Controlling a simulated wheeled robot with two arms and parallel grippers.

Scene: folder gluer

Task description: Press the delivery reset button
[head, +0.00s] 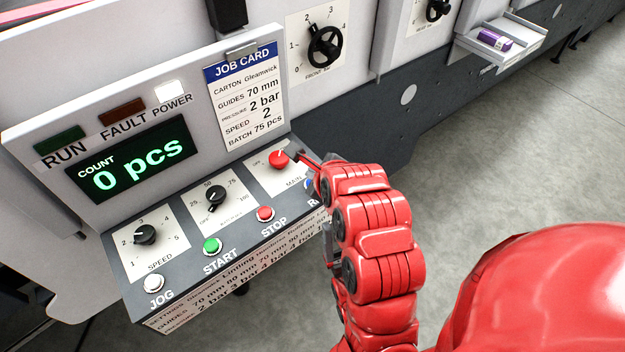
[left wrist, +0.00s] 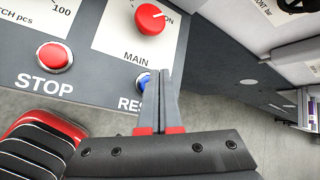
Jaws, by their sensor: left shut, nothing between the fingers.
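The blue reset button (left wrist: 143,82) sits at the right end of the panel's front row, its label "RES..." partly covered by my gripper. In the head view only a sliver of the button (head: 308,184) shows beside my arm. My left gripper (left wrist: 167,76) is shut and empty, its fingertips over the panel, just right of the button and below the red main knob (left wrist: 150,19). In the head view my left gripper (head: 304,158) hangs over the panel's right end. I cannot tell whether the fingers touch anything. My right gripper is not in view.
The red stop button (head: 265,213), green start button (head: 212,245) and white jog button (head: 154,283) line the front. The speed (head: 145,234) and batch (head: 215,197) knobs stand behind. The display (head: 130,165) reads 0 pcs; the power lamp (head: 171,91) looks lit.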

